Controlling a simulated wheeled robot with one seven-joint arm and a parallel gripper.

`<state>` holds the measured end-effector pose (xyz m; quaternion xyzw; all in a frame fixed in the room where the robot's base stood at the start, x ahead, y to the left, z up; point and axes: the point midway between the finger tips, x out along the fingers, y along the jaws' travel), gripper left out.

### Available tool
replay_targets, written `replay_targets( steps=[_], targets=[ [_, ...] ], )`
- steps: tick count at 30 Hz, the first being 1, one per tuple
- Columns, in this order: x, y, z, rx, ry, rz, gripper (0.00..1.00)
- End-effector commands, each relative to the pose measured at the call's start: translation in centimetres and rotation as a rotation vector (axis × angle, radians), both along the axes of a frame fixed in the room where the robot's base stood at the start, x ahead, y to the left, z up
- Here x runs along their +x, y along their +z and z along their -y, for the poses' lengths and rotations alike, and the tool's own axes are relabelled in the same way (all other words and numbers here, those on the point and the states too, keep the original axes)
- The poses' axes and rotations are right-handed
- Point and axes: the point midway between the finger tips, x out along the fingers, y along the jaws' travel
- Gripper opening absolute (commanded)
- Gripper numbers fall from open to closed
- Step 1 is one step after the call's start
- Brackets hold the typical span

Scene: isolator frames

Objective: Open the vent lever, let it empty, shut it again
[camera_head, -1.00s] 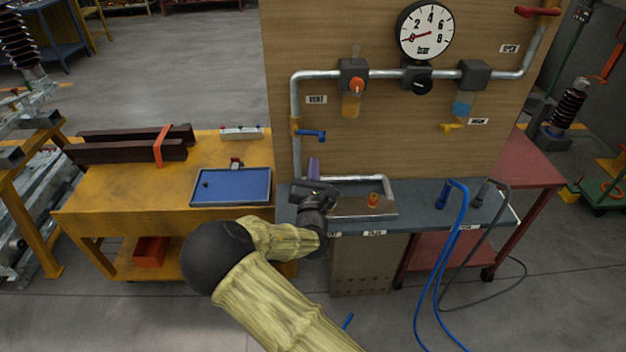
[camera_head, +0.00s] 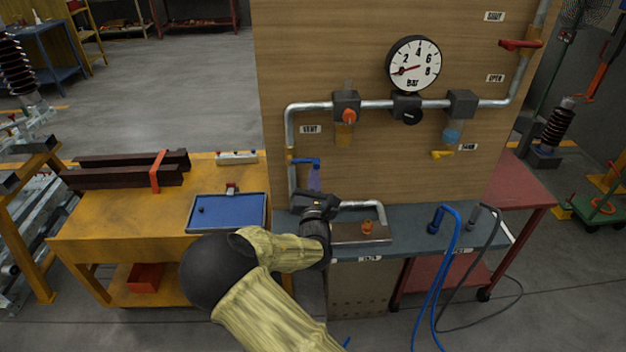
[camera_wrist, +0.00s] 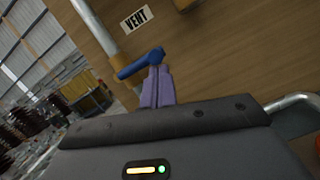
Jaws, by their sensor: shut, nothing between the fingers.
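The blue vent lever (camera_head: 307,161) sits on the vertical pipe at the left of the wooden panel, under the VENT label (camera_head: 310,129). It points right, crosswise to the pipe. In the wrist view the lever (camera_wrist: 141,64) lies just beyond my purple fingers. My gripper (camera_head: 314,176) is shut and empty, with its fingertips just below the lever's free end. I cannot tell whether they touch it. The gauge (camera_head: 414,64) has its red needle low, near the zero end of the scale.
An orange knob (camera_head: 348,116) and a yellow lever (camera_head: 442,155) are on the panel to the right. A metal tray (camera_head: 345,233) with a bent pipe is beside my gripper. Blue hoses (camera_head: 441,250) hang at the bench's right. A blue tray (camera_head: 228,212) lies left.

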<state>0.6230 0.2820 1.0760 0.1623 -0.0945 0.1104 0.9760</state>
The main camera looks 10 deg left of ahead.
Motion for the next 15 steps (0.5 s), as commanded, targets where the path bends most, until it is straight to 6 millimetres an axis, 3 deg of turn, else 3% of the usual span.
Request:
replay_targets(
  steps=[8,15],
  targets=[
    [0.2,0.7,0.2,0.007,-0.005,0.018,0.0],
    [0.3,-1.3,0.2,0.004,-0.008,0.015,0.0]
  ],
)
